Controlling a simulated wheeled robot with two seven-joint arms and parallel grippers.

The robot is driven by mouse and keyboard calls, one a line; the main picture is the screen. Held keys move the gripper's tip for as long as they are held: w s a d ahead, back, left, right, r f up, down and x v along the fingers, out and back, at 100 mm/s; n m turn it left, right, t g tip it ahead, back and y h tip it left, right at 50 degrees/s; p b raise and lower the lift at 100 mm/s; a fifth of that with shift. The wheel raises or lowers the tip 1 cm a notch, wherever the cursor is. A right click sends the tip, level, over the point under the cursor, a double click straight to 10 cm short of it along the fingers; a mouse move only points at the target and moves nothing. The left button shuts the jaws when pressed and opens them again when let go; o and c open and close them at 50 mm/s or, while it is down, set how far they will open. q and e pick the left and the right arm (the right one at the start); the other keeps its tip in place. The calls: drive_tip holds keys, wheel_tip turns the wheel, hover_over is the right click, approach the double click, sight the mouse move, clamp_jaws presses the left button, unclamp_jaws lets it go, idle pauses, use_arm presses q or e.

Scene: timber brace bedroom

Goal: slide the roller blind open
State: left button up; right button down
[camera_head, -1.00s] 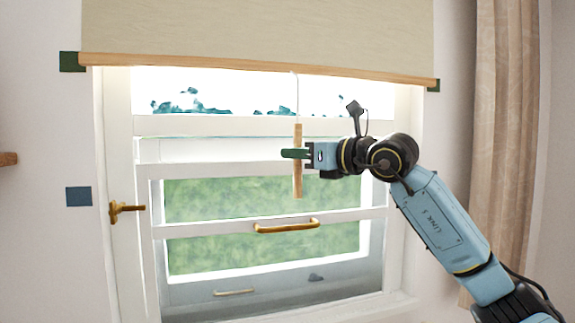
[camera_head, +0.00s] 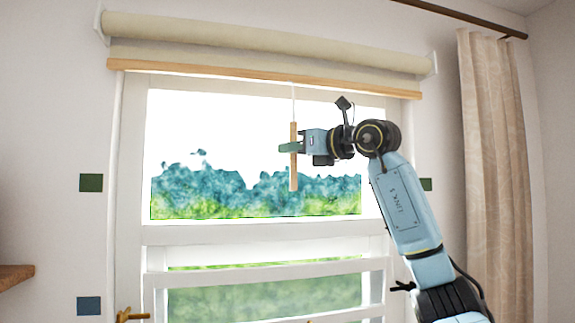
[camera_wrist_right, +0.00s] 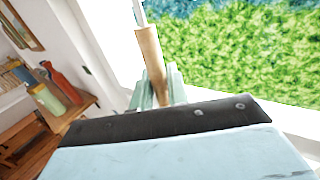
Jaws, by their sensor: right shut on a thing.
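The roller blind (camera_head: 250,50) is mostly rolled up at the top of the window, with a short strip of beige cloth and a wooden bottom bar (camera_head: 260,77) showing. A wooden pull handle (camera_head: 294,172) hangs on a thin cord from the bar. My right gripper (camera_head: 290,147) is shut on the handle at about its middle. In the right wrist view the handle (camera_wrist_right: 150,55) stands between the green fingers (camera_wrist_right: 158,88), slightly tilted. My left gripper is in neither view.
The window (camera_head: 255,180) stands behind the handle, with a white frame. A beige curtain (camera_head: 495,170) hangs at the right. Green (camera_head: 91,183) and blue (camera_head: 88,306) squares mark the left wall. A wooden shelf (camera_head: 15,276) juts in at the left edge.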

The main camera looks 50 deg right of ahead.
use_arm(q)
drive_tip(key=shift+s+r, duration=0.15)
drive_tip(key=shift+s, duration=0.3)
use_arm(e)
drive_tip(key=shift+r, duration=1.3)
drive_tip(key=c, duration=1.4)
unclamp_jaws()
drive_tip(key=shift+c, duration=0.2)
drive_tip(key=shift+s, duration=0.1)
